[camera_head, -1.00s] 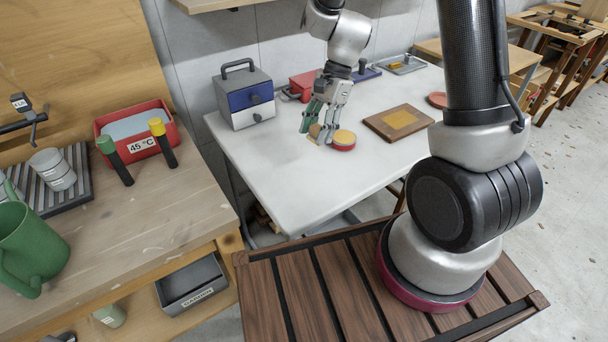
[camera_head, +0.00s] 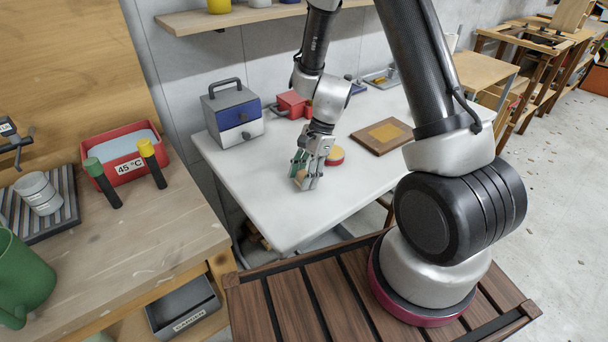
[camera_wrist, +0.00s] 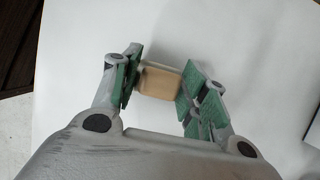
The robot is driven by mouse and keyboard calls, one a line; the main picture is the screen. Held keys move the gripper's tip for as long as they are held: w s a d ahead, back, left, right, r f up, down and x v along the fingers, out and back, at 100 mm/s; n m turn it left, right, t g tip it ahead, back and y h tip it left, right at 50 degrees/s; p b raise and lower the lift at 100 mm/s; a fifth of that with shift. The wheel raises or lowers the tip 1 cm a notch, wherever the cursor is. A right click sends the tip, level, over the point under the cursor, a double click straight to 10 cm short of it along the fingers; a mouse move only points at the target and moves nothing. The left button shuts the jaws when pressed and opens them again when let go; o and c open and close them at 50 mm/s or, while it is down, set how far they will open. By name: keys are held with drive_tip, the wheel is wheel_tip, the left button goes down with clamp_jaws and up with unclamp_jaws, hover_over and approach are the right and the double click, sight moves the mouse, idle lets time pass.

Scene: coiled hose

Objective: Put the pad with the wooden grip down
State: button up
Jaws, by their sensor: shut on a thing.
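The pad's wooden grip (camera_wrist: 160,82) is a tan block between the green finger pads of my gripper (camera_wrist: 157,85) in the wrist view. A pale edge shows behind the block; the rest of the pad is hidden. In the head view my gripper (camera_head: 306,178) is low over the near part of the white table (camera_head: 270,205), shut on the wooden grip (camera_head: 300,177). I cannot tell whether the pad touches the table.
A red round thing with a yellow top (camera_head: 335,156) stands just behind my gripper. A brown board with a yellow square (camera_head: 381,136) lies to the right. A blue and grey drawer box (camera_head: 234,117) stands at the back left. The table's near left is clear.

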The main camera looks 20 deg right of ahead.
drive_tip(key=shift+f, duration=0.1)
drive_tip(key=o, duration=1.1)
drive_tip(key=shift+c, duration=0.2)
drive_tip(key=s+d+r+n+t, duration=0.1)
drive_tip(key=d+r+n, duration=0.15)
drive_tip(key=r, duration=0.75)
drive_tip(key=s+d+r+n, duration=0.1)
drive_tip(key=d+r, duration=0.3)
drive_tip(key=r, duration=0.5)
drive_tip(key=s+d+r+n+t+h, duration=0.2)
drive_tip(key=s+d+r+n, duration=0.2)
drive_tip(key=s, duration=0.4)
drive_tip(key=s+d+r+n+t+h, duration=0.2)
drive_tip(key=s+d+r+n, duration=0.2)
drive_tip(key=s+r+n, duration=0.3)
wheel_tip(320, 180, up, 3)
drive_tip(key=shift+s+d+f+t, duration=0.2)
drive_tip(key=shift+s+t, duration=0.1)
drive_tip(key=shift+s, duration=0.7)
